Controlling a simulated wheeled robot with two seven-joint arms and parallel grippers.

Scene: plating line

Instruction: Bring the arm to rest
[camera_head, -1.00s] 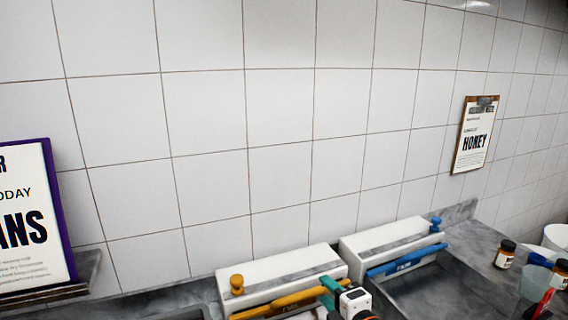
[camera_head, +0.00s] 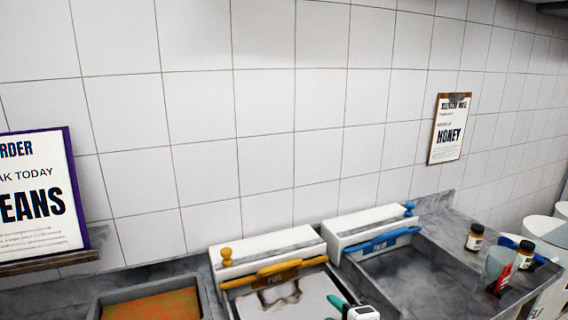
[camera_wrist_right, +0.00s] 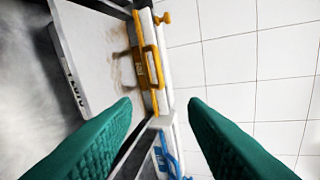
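My right gripper (camera_head: 338,303) shows at the bottom edge of the head view, in front of the yellow-handled station. Only a green finger and part of the white wrist are visible there. In the right wrist view its two green fingers (camera_wrist_right: 160,102) stand wide apart with nothing between them, so it is open and empty. My left gripper is not in view.
A yellow-handled bin (camera_head: 275,270) and a blue-handled bin (camera_head: 380,246) stand along the tiled wall. An orange-filled tray (camera_head: 152,306) lies to their left. Jars (camera_head: 475,238) and a cup (camera_head: 497,262) stand on the right counter. Signs show BEANS-like text (camera_head: 38,200) and HONEY (camera_head: 449,130).

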